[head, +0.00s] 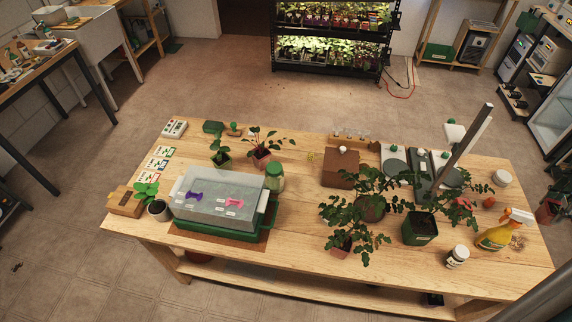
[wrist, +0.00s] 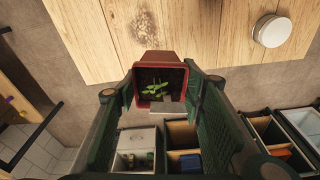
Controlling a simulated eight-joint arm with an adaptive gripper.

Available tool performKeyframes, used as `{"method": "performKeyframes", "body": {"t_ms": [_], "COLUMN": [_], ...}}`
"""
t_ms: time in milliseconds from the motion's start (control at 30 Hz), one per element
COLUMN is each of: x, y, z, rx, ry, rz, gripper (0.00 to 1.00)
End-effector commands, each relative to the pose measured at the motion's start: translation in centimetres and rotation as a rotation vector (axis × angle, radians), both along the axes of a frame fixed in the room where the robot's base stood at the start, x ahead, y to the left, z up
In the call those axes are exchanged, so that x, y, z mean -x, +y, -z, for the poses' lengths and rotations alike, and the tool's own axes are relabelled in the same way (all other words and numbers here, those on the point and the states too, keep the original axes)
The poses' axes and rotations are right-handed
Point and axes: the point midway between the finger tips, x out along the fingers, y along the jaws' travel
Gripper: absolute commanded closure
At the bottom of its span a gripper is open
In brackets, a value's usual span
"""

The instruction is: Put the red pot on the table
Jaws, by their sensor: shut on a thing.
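In the wrist view, a red square pot (wrist: 158,60) with dark soil and small green seedlings sits between the two dark green fingers of my gripper (wrist: 160,92). The fingers press on its left and right sides. The table (wrist: 225,35) shows beyond the pot, its edge close to the pot in the picture. I cannot tell the height of the pot over it. In the head view, the wooden table (head: 300,205) fills the middle. A reddish pot with green leaves shows at the right picture edge, beyond the table; I cannot tell whether it is the held one.
Leafy potted plants, a spray bottle (head: 493,235) and a white-capped jar (head: 457,257) crowd the table's right part. A grey-lidded green propagator (head: 215,200) stands left. Bare wood lies between it and the plants. In the wrist view, open bins (wrist: 182,134) lie below the gripper.

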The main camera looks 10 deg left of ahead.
Motion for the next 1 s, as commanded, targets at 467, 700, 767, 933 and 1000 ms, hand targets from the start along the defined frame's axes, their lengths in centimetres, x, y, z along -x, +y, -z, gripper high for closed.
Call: {"method": "performKeyframes", "body": {"t_ms": [467,700,767,933,1000], "x": [0.1,0.1,0.0,0.1,0.0], "y": [0.1,0.1,0.0,0.1,0.0], "z": [-12.0,-18.4,-19.6,-22.8,-24.0], "rx": [0.000,0.000,0.000,0.000,0.000], "ry": [0.000,0.000,0.000,0.000,0.000], "rz": [0.000,0.000,0.000,0.000,0.000], "gripper": [0.75,0.75,0.75,0.75,0.75]}}
